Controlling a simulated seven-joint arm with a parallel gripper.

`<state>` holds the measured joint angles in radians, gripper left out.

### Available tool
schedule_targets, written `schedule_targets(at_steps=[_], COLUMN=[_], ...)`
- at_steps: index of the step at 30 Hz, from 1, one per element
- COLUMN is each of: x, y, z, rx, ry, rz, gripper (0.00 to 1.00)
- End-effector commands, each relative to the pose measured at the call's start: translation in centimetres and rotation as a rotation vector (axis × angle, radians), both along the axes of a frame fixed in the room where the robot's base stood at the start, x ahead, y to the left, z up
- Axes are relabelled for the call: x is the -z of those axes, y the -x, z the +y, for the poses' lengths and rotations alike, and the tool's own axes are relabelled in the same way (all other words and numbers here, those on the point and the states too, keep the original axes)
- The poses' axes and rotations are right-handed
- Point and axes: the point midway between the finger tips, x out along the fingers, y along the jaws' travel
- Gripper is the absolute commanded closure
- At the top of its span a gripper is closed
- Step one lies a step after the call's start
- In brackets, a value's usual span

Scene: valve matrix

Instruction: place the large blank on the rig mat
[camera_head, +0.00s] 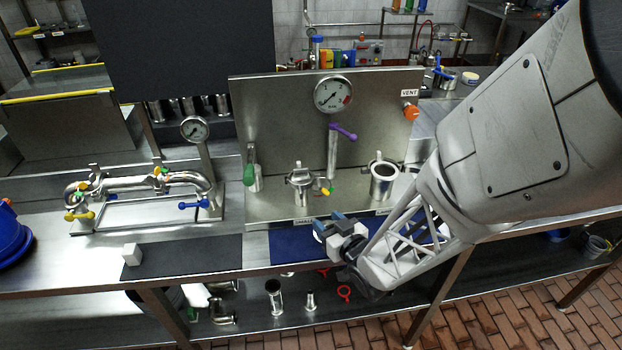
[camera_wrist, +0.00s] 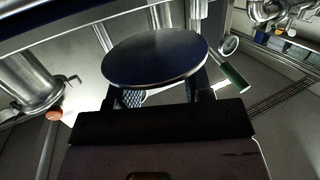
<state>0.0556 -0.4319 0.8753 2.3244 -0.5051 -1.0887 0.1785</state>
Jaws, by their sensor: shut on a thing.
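The large blank is a round, flat, dark metal disc (camera_wrist: 155,57) in the wrist view. My gripper (camera_wrist: 166,90) is shut on its near edge, with a finger showing at each side below it. In the head view my gripper (camera_head: 342,238) is low over the blue mat (camera_head: 290,246) at the bench front, below the steel panel. The blank is hard to make out there, and I cannot tell whether it touches the mat. A dark grey mat (camera_head: 200,257) lies to the left. I cannot tell from labels which mat is the rig mat.
A white cube (camera_head: 132,254) sits on the grey mat's left end. Behind my gripper stand two steel pipe ports (camera_head: 301,190) (camera_head: 382,182), a purple-handled valve (camera_head: 342,132) and a green handle (camera_head: 249,175). A pipe assembly (camera_head: 140,184) stands left. Loose fittings lie on the lower shelf.

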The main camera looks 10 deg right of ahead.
Motion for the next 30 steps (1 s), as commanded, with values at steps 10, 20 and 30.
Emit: schedule_targets(at_steps=[10, 20, 30], x=[1.0, 3.6, 3.7], y=[-0.9, -0.9, -0.9], z=[0.1, 0.1, 0.1], rx=[0.0, 0.0, 0.0], ry=[-0.001, -0.001, 0.0], rz=[0.003, 0.001, 0.0], gripper=[0.81, 0.81, 0.81])
